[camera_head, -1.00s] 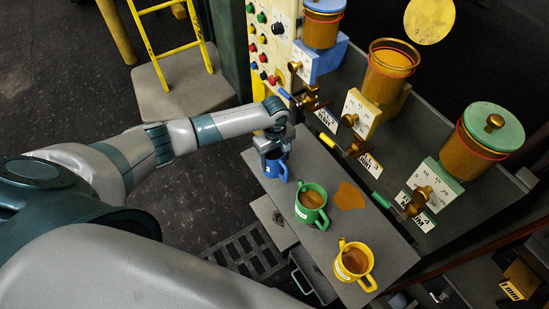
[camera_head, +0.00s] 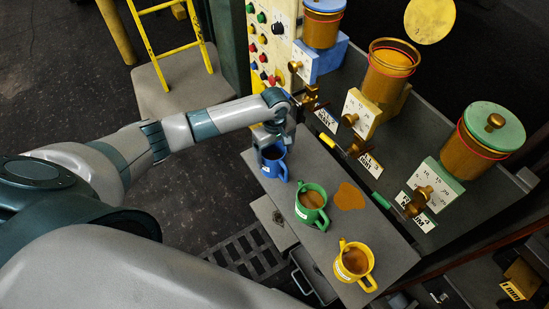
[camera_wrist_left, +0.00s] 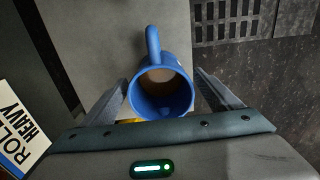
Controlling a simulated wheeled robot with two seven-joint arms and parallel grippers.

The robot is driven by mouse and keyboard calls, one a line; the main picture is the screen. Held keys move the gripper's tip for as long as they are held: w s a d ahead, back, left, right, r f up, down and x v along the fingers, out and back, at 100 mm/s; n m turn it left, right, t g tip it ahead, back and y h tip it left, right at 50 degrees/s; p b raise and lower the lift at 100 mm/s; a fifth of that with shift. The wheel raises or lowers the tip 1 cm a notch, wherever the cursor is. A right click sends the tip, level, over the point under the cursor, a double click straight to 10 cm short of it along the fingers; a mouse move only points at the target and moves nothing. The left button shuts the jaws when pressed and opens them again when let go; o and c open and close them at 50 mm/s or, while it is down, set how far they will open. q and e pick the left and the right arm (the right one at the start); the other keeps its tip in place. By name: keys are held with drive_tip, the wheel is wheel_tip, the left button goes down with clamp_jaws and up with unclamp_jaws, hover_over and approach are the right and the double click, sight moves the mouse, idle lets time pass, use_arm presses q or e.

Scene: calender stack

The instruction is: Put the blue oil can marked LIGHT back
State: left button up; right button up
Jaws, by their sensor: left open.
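The blue can (camera_head: 272,160) stands upright at the far left end of the grey shelf (camera_head: 330,240). In the left wrist view the blue can (camera_wrist_left: 162,92) shows from above, with its handle pointing away and some brown liquid inside. My left gripper (camera_head: 268,140) is over it, and in the left wrist view its two fingers (camera_wrist_left: 165,90) stand apart on either side of the can. I cannot tell whether they touch it. No LIGHT marking is readable on the can. My right gripper is not in view.
A green can (camera_head: 311,203) and a yellow can (camera_head: 353,262) stand farther along the shelf, with a brown spill (camera_head: 349,196) beside the green one. Brass taps and oil pots (camera_head: 388,72) line the machine behind. A yellow ladder (camera_head: 170,45) stands at the upper left.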

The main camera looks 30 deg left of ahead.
use_arm(q)
wheel_tip(320, 180, up, 9)
drive_tip(key=shift+b, duration=0.35)
drive_tip(key=shift+f, duration=0.1)
idle(1.0)
drive_tip(key=shift+c, duration=0.3)
